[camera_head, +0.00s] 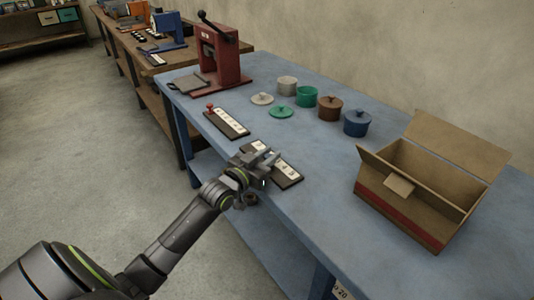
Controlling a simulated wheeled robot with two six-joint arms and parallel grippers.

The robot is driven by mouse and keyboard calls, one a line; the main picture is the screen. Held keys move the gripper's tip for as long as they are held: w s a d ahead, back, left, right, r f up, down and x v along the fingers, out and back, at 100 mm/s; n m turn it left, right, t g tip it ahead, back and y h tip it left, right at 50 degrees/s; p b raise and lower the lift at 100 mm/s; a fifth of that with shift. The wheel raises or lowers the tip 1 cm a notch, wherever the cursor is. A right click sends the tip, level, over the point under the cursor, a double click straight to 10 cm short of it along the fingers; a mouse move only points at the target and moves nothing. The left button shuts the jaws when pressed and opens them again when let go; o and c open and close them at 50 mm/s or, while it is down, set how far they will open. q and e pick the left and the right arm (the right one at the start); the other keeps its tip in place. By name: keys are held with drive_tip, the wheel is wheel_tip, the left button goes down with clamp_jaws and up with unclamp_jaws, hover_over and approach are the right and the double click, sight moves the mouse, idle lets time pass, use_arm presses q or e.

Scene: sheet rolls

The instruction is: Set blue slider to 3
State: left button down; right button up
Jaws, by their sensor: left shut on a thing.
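A dark slider board with a white number strip (286,170) lies near the front edge of the blue table. I take it as the blue slider. My left gripper (264,157) is over its left part and covers much of it. The gripper is shut at the board, on what seems to be the slider's knob; the knob itself is hidden. The number 3 and the exact setting cannot be read. A second slider board (228,122) with a red knob (210,107) at its far end lies farther left. My right gripper is not in view.
An open cardboard box (405,219) stands on the table at right. A red press (219,60) stands at the table's far left. Bare blue tabletop (320,180) lies between slider and box.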

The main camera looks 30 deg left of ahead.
use_arm(q)
drive_tip(key=c, duration=1.3)
unclamp_jaws()
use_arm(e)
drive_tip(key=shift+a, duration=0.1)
use_arm(q)
drive_tip(key=shift+o, duration=0.2)
drive_tip(key=s+a+p, duration=0.2)
drive_tip(key=s+p, duration=0.5)
drive_tip(key=s, duration=1)
drive_tip(key=shift+s+a+p, duration=0.15)
drive_tip(key=shift+p, duration=0.15)
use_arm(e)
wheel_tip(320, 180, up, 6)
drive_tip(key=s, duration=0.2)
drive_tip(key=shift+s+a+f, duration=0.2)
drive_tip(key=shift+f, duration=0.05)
